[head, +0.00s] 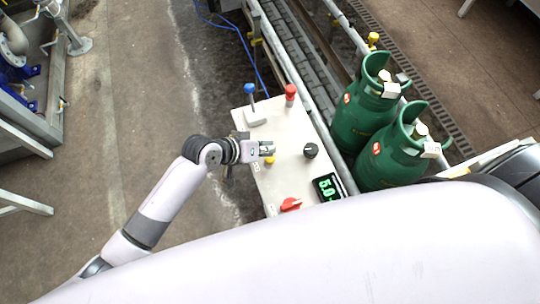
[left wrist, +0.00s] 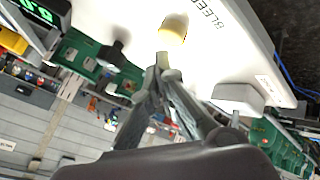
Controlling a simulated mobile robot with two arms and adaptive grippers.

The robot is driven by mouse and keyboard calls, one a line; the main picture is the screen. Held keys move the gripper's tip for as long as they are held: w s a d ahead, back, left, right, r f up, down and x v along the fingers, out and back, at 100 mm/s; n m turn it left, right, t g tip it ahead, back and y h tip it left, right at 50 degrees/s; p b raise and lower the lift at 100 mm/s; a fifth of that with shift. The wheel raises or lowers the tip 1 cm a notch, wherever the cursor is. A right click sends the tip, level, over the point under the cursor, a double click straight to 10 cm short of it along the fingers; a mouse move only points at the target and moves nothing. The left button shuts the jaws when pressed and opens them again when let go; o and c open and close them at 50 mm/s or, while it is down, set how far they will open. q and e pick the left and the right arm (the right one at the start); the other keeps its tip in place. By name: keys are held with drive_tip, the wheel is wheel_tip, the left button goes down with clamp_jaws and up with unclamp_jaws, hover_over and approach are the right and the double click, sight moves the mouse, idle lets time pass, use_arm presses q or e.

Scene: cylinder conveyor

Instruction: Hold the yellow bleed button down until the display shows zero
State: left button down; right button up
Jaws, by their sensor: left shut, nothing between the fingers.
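The yellow bleed button (head: 269,161) is on the white control panel (head: 285,177), next to my left gripper (head: 268,148). In the left wrist view the yellow button (left wrist: 174,27) stands out from the panel beside the printed word "BLEED". My left gripper (left wrist: 162,62) is shut and empty, its fingertips close to the button. I cannot tell whether they touch it. The display (head: 327,187) has green digits that read about 5.0, and part of it shows in the left wrist view (left wrist: 38,11). My right gripper is not in view.
The panel also carries a blue-topped lever (head: 250,89), a red knob (head: 290,90), a black knob (head: 311,150) and a red switch (head: 290,204). Two green gas cylinders (head: 363,117) (head: 396,153) stand to the right by the conveyor (head: 287,45).

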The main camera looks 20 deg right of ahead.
use_arm(q)
drive_tip(key=shift+f, duration=0.1)
drive_tip(key=shift+f, duration=0.35)
drive_tip(key=shift+f+b, duration=0.4)
drive_tip(key=shift+f, duration=0.1)
idle(1.7)
idle(1.8)
drive_tip(key=shift+r+p, duration=0.95)
drive_tip(key=shift+p, duration=0.05)
wheel_tip(320, 180, up, 5)
drive_tip(key=p, duration=0.5)
drive_tip(key=shift+r, duration=0.1)
